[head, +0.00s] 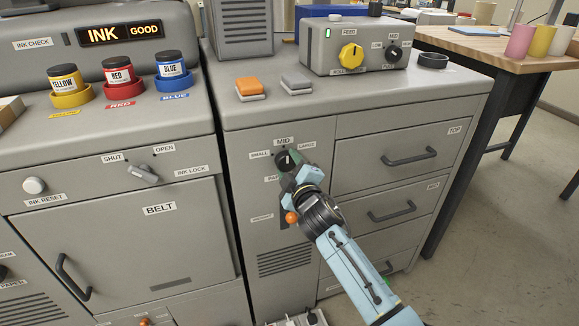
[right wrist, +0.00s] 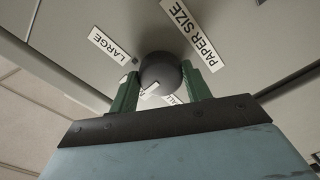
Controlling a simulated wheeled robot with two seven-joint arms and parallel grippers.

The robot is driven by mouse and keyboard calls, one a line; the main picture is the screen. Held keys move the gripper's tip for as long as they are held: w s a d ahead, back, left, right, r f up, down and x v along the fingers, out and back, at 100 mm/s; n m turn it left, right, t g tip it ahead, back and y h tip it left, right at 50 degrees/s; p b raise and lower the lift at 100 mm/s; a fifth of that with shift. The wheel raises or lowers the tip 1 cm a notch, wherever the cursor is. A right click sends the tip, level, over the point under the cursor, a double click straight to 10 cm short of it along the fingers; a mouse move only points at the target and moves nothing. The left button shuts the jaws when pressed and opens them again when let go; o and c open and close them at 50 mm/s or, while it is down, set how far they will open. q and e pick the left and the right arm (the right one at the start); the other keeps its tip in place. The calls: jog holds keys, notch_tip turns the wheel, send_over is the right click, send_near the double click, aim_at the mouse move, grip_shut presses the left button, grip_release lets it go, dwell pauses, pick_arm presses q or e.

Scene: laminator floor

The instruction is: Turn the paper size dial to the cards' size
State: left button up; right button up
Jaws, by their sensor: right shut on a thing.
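The paper size dial (head: 282,160) is a dark round knob on the grey cabinet front, with SMALL (head: 260,154), MID (head: 284,141) and LARGE (head: 307,145) labels around its top. My right gripper (head: 289,162) is at the dial and partly covers it in the head view. In the right wrist view the dial (right wrist: 162,73) sits between the two green fingers, which are shut on it. A white mark shows at the knob's lower edge there; which label it points at is hard to tell. The LARGE label (right wrist: 115,45) is clear; another label is partly hidden. No cards can be made out. My left gripper is out of view.
An orange-knobbed lever (head: 291,217) by the WEIGHT label is close below my right gripper. Drawers with dark handles (head: 410,157) are to the right. A control box with a yellow knob (head: 351,55) stands on top. The BELT door (head: 130,235) is to the left.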

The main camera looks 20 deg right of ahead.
jog(key=o, duration=1)
jog(key=shift+s, duration=0.1)
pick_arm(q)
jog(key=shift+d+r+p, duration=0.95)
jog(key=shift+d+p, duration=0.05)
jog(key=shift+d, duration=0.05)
pick_arm(e)
jog(key=s, duration=1.3)
jog(key=shift+d, duration=0.25)
jog(key=shift+f, duration=0.1)
